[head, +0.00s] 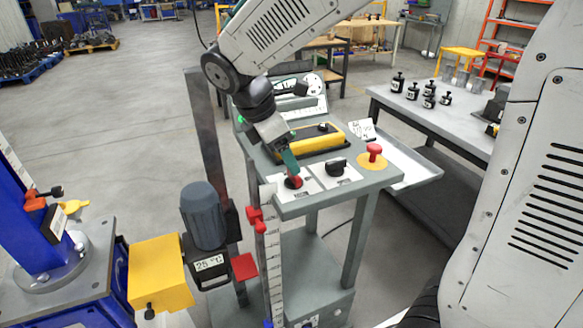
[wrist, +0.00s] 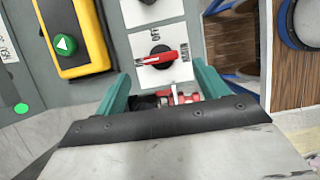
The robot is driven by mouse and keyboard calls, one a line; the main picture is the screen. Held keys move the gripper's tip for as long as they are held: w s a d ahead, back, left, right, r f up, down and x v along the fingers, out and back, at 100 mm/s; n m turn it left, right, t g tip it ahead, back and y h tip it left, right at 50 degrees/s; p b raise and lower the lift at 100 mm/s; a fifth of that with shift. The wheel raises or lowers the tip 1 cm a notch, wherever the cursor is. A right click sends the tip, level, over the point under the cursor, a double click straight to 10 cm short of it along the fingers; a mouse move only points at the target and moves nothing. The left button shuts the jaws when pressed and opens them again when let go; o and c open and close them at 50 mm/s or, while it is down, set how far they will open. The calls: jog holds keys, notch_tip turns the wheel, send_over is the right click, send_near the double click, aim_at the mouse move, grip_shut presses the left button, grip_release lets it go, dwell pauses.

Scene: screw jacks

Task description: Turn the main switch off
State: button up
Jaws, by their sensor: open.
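The main switch (wrist: 162,57) is a red handle on a black round base, set in a white plate with the letters OFF and MAIN. In the wrist view its handle lies nearly crosswise, with OFF above it and MAIN to its right. In the head view the red switch (head: 295,183) sits at the front left of the grey desk, partly behind a finger. My gripper (head: 291,170) is just over it. In the wrist view my gripper (wrist: 160,76) has its teal fingers apart, with nothing between them. The handle shows just beyond the tips; I cannot tell whether they touch.
A black knob (head: 337,166), a red mushroom button (head: 375,151) and a yellow control box (head: 310,141) are on the desk close by. A scale post with a red clamp (head: 255,218) stands at the desk's front left. A grey motor (head: 203,215) is farther left.

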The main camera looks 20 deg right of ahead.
jog(key=x, duration=0.5)
jog(key=c, duration=1)
